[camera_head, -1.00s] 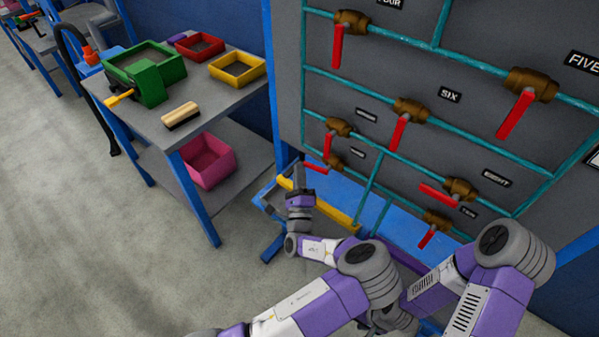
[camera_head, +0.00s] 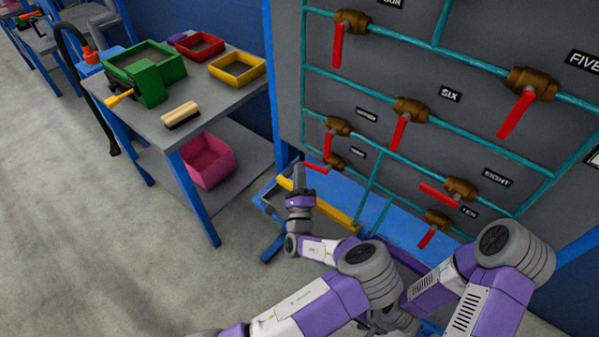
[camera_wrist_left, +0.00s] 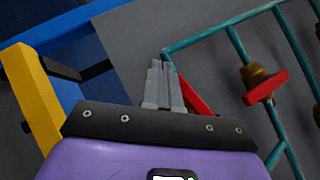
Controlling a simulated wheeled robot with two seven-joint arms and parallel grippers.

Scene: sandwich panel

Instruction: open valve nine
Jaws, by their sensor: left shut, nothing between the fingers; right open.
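Valve nine is the low brass valve (camera_head: 334,161) near the panel's left edge, beside a small label that is blurred. Its red handle (camera_head: 316,167) points left, roughly along the pipe. My left gripper (camera_head: 298,174) is shut and empty, just left of and close to the handle's end. In the left wrist view the shut fingers (camera_wrist_left: 163,85) are beside a red handle (camera_wrist_left: 196,96), which is partly hidden behind them. I cannot tell whether they touch. My right arm shows at the lower right, but its gripper is out of sight.
Just above is another valve (camera_head: 338,127) with its red handle hanging down. Valve ten (camera_head: 437,220) and valve eight (camera_head: 461,188) are to the right. A yellow bar (camera_head: 335,213) on a blue frame lies below. A workbench (camera_head: 222,105) with trays stands left.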

